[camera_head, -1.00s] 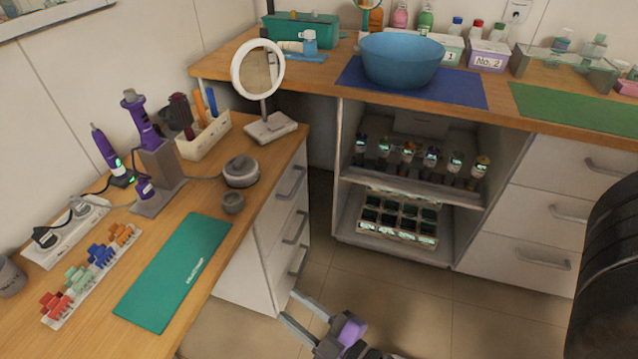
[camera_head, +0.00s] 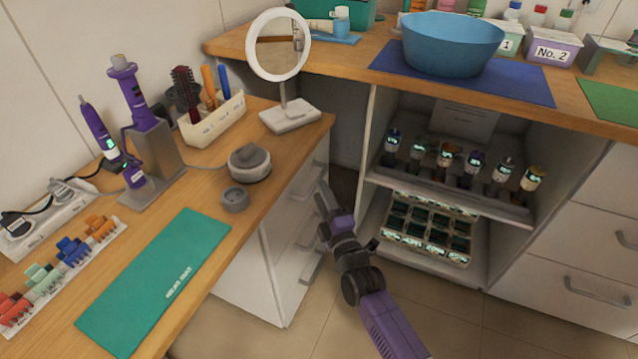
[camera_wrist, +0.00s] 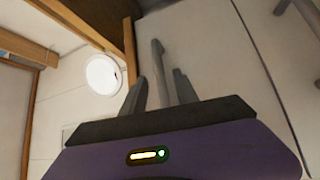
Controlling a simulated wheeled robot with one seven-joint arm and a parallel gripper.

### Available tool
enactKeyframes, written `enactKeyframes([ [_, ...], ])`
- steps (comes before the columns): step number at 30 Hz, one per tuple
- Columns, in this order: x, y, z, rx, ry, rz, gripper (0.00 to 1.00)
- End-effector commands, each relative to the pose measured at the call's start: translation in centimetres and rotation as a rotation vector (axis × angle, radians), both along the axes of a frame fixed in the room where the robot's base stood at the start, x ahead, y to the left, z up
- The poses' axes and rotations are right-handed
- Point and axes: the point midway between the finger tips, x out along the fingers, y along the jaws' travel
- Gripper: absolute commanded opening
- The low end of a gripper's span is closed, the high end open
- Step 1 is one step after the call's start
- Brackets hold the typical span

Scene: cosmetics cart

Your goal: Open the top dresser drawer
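The dresser (camera_head: 272,262) is the white drawer unit under the left wooden counter, with its drawer fronts facing right. Its top drawer (camera_wrist: 205,45) looks closed. My gripper (camera_head: 323,195) is at the top drawer front, and its fingers partly cover the handle area in the head view. In the wrist view the pale bar handle (camera_wrist: 158,58) stands between the two fingers of my gripper (camera_wrist: 160,82). The fingers are apart, with a gap visible on both sides of the bar. A lower handle (camera_wrist: 281,6) shows at the top right of the wrist view.
A round lit mirror (camera_head: 288,112) stands on the counter above the dresser. A grey round container (camera_head: 249,163) and a teal mat (camera_head: 155,285) lie on the counter. An open shelf unit (camera_head: 372,150) with bottles stands right of my arm. Floor shows between them.

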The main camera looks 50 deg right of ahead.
Motion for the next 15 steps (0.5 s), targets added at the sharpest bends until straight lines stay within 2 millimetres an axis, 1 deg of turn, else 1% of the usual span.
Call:
enactKeyframes([
  [1, 0.8, -0.4, 0.1, 0.001, -0.003, 0.000, 0.36],
  [3, 1.8, -0.8, 0.2, 0.000, -0.001, 0.000, 0.36],
  [7, 3.2, -1.5, 0.4, 0.001, -0.002, 0.000, 0.36],
  [12, 4.1, -1.9, 0.5, 0.002, 0.000, 0.000, 0.36],
  [15, 4.2, -2.0, 0.6, 0.002, 0.000, 0.000, 0.36],
])
